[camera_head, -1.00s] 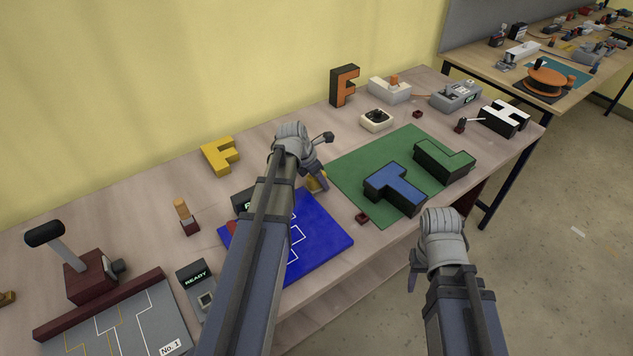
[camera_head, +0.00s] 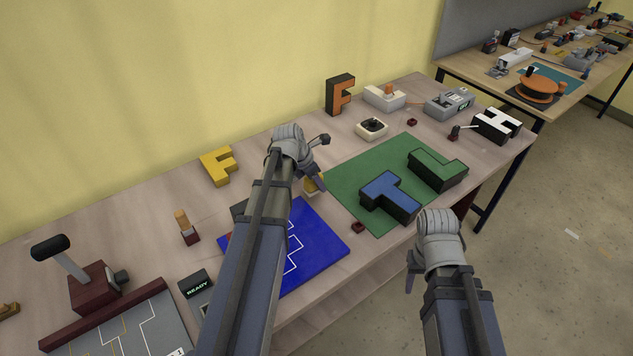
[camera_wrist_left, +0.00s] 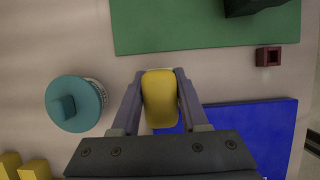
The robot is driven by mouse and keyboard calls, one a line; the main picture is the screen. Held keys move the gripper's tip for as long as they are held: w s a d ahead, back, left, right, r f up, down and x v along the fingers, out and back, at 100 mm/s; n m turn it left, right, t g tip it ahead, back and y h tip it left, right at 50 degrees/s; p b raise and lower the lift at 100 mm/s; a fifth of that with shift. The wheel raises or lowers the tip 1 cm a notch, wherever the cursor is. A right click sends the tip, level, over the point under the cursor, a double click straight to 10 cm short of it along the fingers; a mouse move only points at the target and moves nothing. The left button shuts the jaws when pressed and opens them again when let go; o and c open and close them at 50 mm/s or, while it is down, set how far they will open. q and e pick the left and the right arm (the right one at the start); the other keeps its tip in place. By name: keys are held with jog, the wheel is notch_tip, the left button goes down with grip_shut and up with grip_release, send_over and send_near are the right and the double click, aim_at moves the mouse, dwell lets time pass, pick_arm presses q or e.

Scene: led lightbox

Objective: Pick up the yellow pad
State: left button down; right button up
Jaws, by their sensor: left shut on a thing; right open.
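The yellow pad (camera_wrist_left: 160,98) sits between the two fingers of my left gripper (camera_wrist_left: 156,85) in the left wrist view, and the fingers are shut on it. In the head view a small part of the yellow pad (camera_head: 313,184) shows beside my left gripper (camera_head: 318,182), over the table between the blue board and the green mat; the wrist hides the rest. My right gripper (camera_head: 413,262) is open and empty, off the table's front edge at the right.
The blue board (camera_head: 325,240) lies beside the left gripper, partly under my left arm. The green mat (camera_head: 350,180) carries a blue T block (camera_head: 390,195) and a green block (camera_head: 437,170). A teal round knob (camera_wrist_left: 72,103) is left of the gripper.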

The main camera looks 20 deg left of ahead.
pick_arm(q)
notch_tip(320, 180, up, 7)
jog(key=p, duration=0.5)
jog(key=shift+f+p, duration=0.1)
jog(key=shift+p, duration=0.25)
jog(key=c, duration=1)
grip_release()
grip_shut()
jog(key=shift+d, duration=0.1)
